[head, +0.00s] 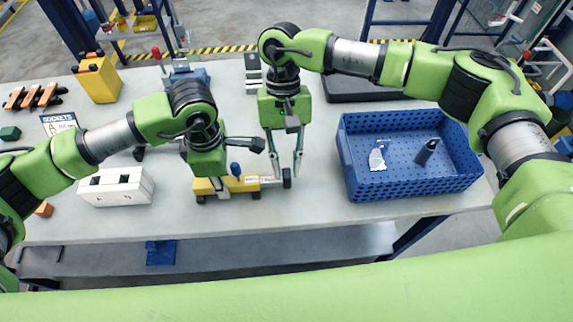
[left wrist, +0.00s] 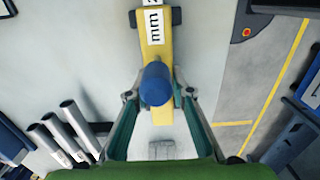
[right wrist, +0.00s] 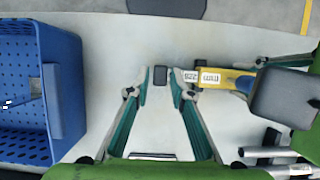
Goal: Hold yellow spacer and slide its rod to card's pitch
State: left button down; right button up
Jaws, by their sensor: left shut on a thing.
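The yellow spacer (head: 250,184) lies along the front middle of the table, with a blue knob (left wrist: 155,84) on top and white printed labels (right wrist: 208,77). The rod's dark square end (head: 287,178) sticks out at the spacer's right. My right gripper (right wrist: 160,80) is open, pointing down, with its fingertips on either side of that dark end; contact cannot be told. The card (head: 59,123), headed "SOCKETS" with an A, stands at the left; its figure is too small to read.
A blue perforated bin (head: 400,187) holding a dark bottle and a white item stands to the right. A white block (head: 115,187) with sockets sits front left. A yellow block (head: 98,80) and orange rack (head: 33,97) stand back left. Bare table lies between spacer and bin.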

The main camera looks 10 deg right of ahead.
jog(key=v, duration=1.1)
jog(key=shift+r, duration=0.1)
pick_arm(q)
jog(key=c, duration=1.7)
grip_release()
jog(key=shift+r, duration=0.1)
